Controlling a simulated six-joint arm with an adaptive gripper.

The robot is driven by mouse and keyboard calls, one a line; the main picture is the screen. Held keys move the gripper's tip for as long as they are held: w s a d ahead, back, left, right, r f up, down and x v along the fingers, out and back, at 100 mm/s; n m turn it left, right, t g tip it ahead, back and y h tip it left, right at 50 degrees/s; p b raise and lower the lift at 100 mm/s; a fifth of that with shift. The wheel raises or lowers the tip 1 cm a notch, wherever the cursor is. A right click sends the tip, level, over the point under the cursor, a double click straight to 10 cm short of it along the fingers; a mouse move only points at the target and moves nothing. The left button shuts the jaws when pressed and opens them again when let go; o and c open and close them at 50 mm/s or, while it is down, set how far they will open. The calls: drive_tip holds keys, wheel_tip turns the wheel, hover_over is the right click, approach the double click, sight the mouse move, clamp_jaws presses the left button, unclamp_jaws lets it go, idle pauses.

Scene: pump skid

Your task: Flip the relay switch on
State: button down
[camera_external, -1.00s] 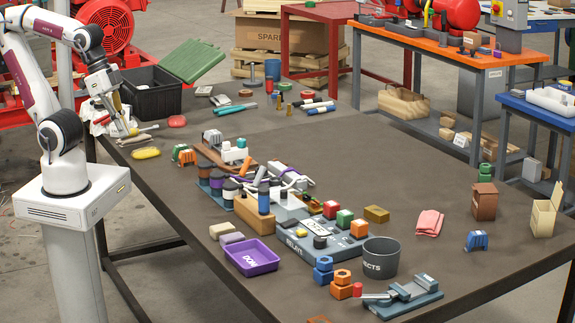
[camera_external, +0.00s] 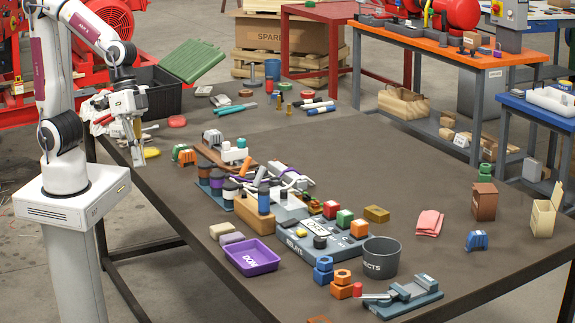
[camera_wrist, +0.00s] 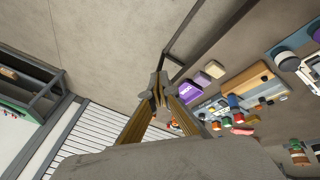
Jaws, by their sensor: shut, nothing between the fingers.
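A brown board (camera_external: 208,156) on the bench carries a grey device (camera_external: 212,138) and a white block with a green part (camera_external: 235,153). An orange lever-like piece (camera_external: 245,167) stands just in front of that block. My gripper (camera_external: 138,161) points down near the bench's left edge, left of the board and apart from it. In the wrist view my gripper's fingertips (camera_wrist: 159,88) are together with nothing between them.
A blue-grey panel (camera_external: 318,246) with coloured blocks, a purple tray (camera_external: 251,257) and a grey bin (camera_external: 380,258) stand toward the front. A yellow piece (camera_external: 152,152) and a green-orange clamp (camera_external: 184,154) lie near my gripper. The bench's right middle is fairly clear.

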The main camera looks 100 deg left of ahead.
drive_tip(key=w+d+f+n+t, duration=0.25)
drive_tip(key=w+d, duration=0.25)
drive_tip(key=w, duration=0.7)
drive_tip(key=w+d+f+n+t, duration=0.2)
drive_tip(key=w+d+f, duration=0.2)
drive_tip(key=w, duration=0.8)
drive_tip(key=w+a+f+n+t+y, duration=0.2)
drive_tip(key=w+a+f+n+y, duration=0.1)
drive_tip(key=w+a+y, duration=0.3)
drive_tip(key=s+a+r+n+g+y, duration=0.1)
drive_tip(key=a+y, duration=0.3)
drive_tip(key=a, duration=0.7)
drive_tip(key=shift+s+r+n+g, duration=0.4)
drive_tip(key=shift+r+n+g, duration=0.05)
drive_tip(key=shift+r+g, duration=0.25)
drive_tip(key=shift+w, duration=0.1)
hover_over(286, 224)
wheel_tip(286, 224, down, 8)
drive_tip(key=shift+r, duration=0.2)
drive_tip(key=shift+a+f, duration=0.1)
drive_tip(key=shift+f, duration=1.1)
